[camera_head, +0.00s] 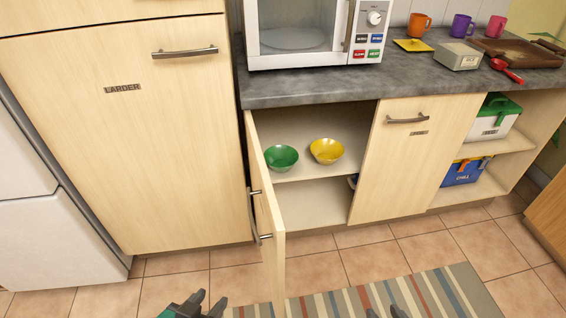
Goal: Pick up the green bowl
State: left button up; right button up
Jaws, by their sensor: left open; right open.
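The green bowl (281,158) stands upright on the upper shelf of the open lower cabinet, left of a yellow bowl (326,151). The open cabinet door (262,205) swings out toward me at the left of the opening. My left gripper (204,304) is at the bottom edge, low in front of the cabinet and left of the door; it is open and empty. My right gripper (388,309) is at the bottom edge over the striped rug, with only its fingertips showing, open and empty. Both are well apart from the bowls.
A microwave (312,32) stands on the grey counter (300,88) above the cabinet. A closed door (408,150) is right of the opening. The right shelves hold a green-lidded box (493,121) and a blue box (465,172). A striped rug (440,292) lies on the clear tiled floor.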

aim_at(281, 158)
jog(key=z, duration=0.7)
jog(key=l+z, duration=0.4)
jog(key=i+l+z, duration=0.1)
jog(key=z, duration=0.3)
jog(key=i+l+z, duration=0.2)
jog(key=i+l, duration=0.5)
jog(key=i+u, duration=0.25)
jog(key=u, duration=0.15)
jog(key=i+l+u, duration=0.1)
jog(key=i+u, duration=0.15)
jog(key=u, duration=0.15)
jog(key=i+l+u, duration=0.15)
jog(key=u, duration=0.3)
jog(key=i+u, duration=0.15)
jog(key=u, duration=0.3)
jog(key=i+u, duration=0.2)
jog(key=u, duration=0.3)
jog(key=i+l+u, duration=0.1)
jog(key=u, duration=0.35)
jog(key=i+l+u, duration=0.1)
jog(key=u, duration=0.3)
jog(key=i+l+u, duration=0.15)
jog(key=u, duration=0.3)
jog(key=i+l+u, duration=0.15)
jog(key=u, duration=0.25)
jog(key=i+l+u, duration=0.15)
jog(key=u, duration=0.15)
jog(key=i+l+u, duration=0.1)
jog(key=l+u, duration=0.15)
